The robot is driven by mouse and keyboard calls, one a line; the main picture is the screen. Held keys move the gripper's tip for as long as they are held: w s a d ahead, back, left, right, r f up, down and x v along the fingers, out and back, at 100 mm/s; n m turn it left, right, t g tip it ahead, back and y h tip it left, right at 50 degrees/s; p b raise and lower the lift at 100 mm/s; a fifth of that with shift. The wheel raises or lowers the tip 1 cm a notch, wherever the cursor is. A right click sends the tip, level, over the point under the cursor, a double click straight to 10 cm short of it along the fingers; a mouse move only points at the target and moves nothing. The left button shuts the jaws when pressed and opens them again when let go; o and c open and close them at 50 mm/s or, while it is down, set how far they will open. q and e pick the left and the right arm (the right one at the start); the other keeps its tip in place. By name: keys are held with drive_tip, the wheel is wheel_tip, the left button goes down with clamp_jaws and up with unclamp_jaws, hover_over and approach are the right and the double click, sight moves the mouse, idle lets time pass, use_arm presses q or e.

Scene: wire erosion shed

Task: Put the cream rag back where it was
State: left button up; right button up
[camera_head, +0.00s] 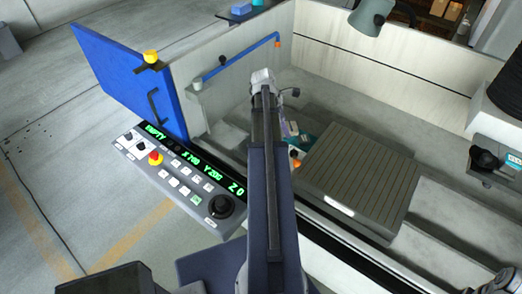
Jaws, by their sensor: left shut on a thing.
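My left arm reaches up the middle of the head view into the machine's open tank. Its wrist is at the far end, and my left gripper (286,122) is partly hidden beside the arm, above the tank floor. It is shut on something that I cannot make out. I cannot pick out the cream rag; the arm hides part of the tank.
A slatted grey table (357,172) fills the tank's middle. A teal part (303,139) is beside its left corner. A blue door (130,75) stands open at left, above a control panel (183,178) with a red stop button. A blue pipe (238,57) runs along the back-left wall.

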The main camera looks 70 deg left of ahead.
use_arm(q)
drive_tip(key=s+a+f+n+y, duration=0.1)
drive_tip(key=s+a+n+y, duration=0.1)
drive_tip(key=s+a+n, duration=0.45)
drive_tip(key=shift+m, duration=0.95)
drive_tip(key=f+b, duration=0.2)
drive_tip(key=s+d+f+b, duration=0.1)
drive_tip(key=f+b, duration=0.3)
drive_tip(key=b, duration=0.1)
drive_tip(key=shift+s+d+f, duration=0.2)
drive_tip(key=shift+s+d, duration=0.15)
drive_tip(key=shift+s, duration=0.05)
drive_tip(key=shift+f, duration=0.1)
wheel_tip(320, 180, down, 4)
drive_tip(key=b, duration=0.3)
drive_tip(key=shift+r+b, duration=0.25)
drive_tip(key=shift+b, duration=0.15)
drive_tip(key=shift+f, duration=0.15)
drive_tip(key=o, duration=1.1)
drive_tip(key=shift+o, duration=0.2)
